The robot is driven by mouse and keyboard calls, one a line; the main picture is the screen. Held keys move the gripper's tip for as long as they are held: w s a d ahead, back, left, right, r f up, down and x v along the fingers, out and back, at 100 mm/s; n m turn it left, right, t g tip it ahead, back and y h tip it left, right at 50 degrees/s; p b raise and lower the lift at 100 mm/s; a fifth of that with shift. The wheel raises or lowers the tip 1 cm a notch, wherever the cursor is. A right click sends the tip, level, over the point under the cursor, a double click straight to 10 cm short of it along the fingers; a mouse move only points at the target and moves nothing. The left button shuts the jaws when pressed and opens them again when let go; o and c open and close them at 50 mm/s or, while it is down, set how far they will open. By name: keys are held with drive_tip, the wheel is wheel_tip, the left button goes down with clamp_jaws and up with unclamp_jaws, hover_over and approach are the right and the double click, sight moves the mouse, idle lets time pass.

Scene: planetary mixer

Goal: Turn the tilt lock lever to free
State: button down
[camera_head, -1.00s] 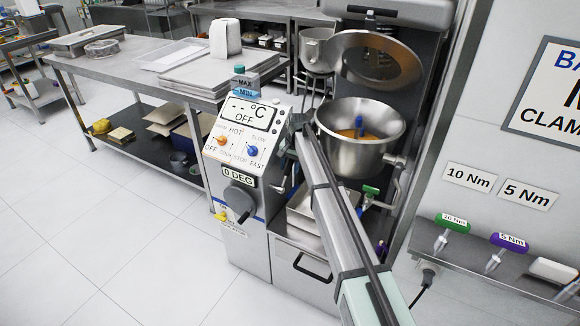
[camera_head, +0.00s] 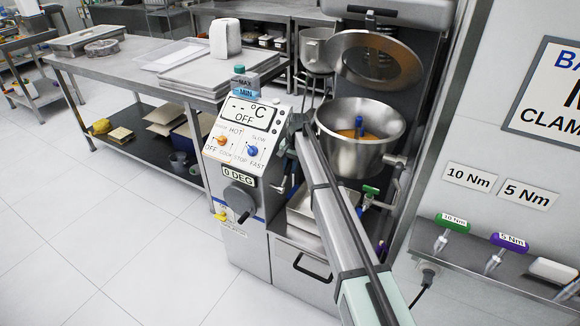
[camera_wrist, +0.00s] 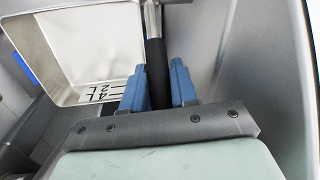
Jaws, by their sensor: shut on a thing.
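In the wrist view, my gripper (camera_wrist: 158,92) has its two blue fingers shut on the black grip of a lever (camera_wrist: 156,62). A bright metal rod runs up from this grip to the top edge of the picture. No label for the lever's locked or free position is readable. In the head view, my arm reaches the mixer's front between the control panel (camera_head: 242,135) and the steel bowl (camera_head: 340,155), and it hides my fingertips. The panel shows a "0 DEG" plate above a dark round crank hub (camera_head: 240,197) with a black handle.
A metal container (camera_wrist: 85,45) marked 2L and 4L lies left of my fingers, and a grey wall (camera_wrist: 215,60) is close on the right. The bowl holds orange contents. Green (camera_head: 453,222) and purple (camera_head: 508,242) torque tools sit on the right shelf.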

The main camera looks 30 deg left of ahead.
sight(286, 172)
drive_tip(key=shift+s+d+r+t, duration=0.1)
drive_tip(key=shift+s+r+t, duration=0.3)
drive_tip(key=shift+s+t, duration=0.25)
drive_tip(key=shift+s+d+r+t, duration=0.1)
drive_tip(key=shift+s+r+t, duration=0.3)
drive_tip(key=shift+s+t, duration=0.25)
drive_tip(key=s+t, duration=0.1)
drive_tip(key=s+r+t, duration=0.1)
drive_tip(key=t, duration=0.1)
drive_tip(key=shift+s+a+r+n+t, duration=0.1)
drive_tip(key=shift+s+n+t, duration=0.05)
drive_tip(key=shift+s+t, duration=0.45)
drive_tip(key=shift+s+r+n+t, duration=0.1)
drive_tip(key=shift+s+n+t, duration=0.05)
drive_tip(key=shift+s+t, duration=0.4)
drive_tip(key=shift+s+a+t, duration=0.1)
drive_tip(key=shift+s+t, duration=0.9)
drive_tip(key=shift+t, duration=0.45)
drive_tip(key=shift+s+f, duration=0.1)
drive_tip(key=c, duration=1)
unclamp_jaws()
drive_tip(key=shift+o, duration=0.2)
